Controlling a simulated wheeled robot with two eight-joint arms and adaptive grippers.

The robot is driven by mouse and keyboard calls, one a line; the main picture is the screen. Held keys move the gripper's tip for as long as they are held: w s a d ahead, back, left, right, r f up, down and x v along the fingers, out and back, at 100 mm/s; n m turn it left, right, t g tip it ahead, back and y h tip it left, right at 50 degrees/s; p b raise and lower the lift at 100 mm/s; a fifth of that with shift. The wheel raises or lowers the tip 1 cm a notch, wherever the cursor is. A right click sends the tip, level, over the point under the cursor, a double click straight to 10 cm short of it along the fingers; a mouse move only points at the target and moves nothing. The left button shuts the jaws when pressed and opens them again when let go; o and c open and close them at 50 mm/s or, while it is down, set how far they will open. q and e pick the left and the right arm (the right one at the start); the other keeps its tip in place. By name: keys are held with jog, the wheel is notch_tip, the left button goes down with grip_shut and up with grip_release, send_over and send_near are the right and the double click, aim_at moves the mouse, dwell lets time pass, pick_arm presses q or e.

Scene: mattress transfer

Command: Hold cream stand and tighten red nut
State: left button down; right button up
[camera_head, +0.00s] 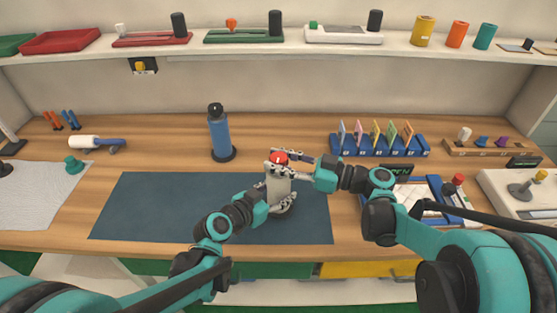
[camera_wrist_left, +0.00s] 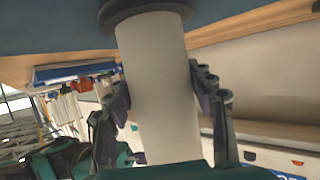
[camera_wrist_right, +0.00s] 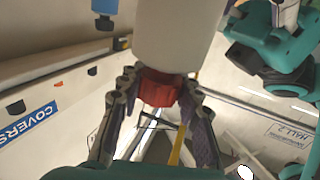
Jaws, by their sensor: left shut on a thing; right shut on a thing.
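The cream stand (camera_head: 279,187) stands upright near the right part of the dark mat, and its cream column also fills the middle of the left wrist view (camera_wrist_left: 158,85). The red nut (camera_head: 280,159) sits at the top of the stand. It shows in the right wrist view (camera_wrist_right: 158,88) against the end of the cream column. My left gripper (camera_head: 277,190) is shut around the column, one finger on each side. My right gripper (camera_head: 283,162) is shut on the red nut, with fingers on both sides of it. The nut's thread is hidden.
The dark blue mat (camera_head: 150,205) is clear to the left. A blue bottle (camera_head: 219,135) stands behind the mat. A blue rack (camera_head: 375,149) with coloured cards is at the back right. A tray with white sheets (camera_head: 410,201) lies right of the mat, under my right arm.

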jog(key=m+t+h, duration=0.1)
jog(key=m+t, duration=0.1)
jog(key=m+t+h, duration=0.2)
jog(key=t, duration=0.1)
jog(key=shift+s+a+t, duration=0.15)
jog(key=shift+t, duration=0.15)
jog(key=m+t+h, duration=0.4)
jog(key=h, duration=0.1)
jog(key=shift+a, duration=0.1)
jog(key=m+t+h, duration=0.2)
jog(key=m+h, duration=0.1)
jog(key=h, duration=0.1)
jog(key=shift+r, duration=0.1)
jog(key=shift+d+m+t+h, duration=0.15)
jog(key=shift+m+h, duration=0.75)
jog(key=shift+h, duration=0.5)
jog(key=shift+d+m+t+h, duration=0.15)
jog(key=shift+m+h, duration=0.75)
jog(key=shift+h, duration=0.8)
jog(key=o, duration=1.2)
jog(key=s, duration=1.1)
jog(key=shift+s+a, duration=0.35)
jog(key=shift+a, duration=0.05)
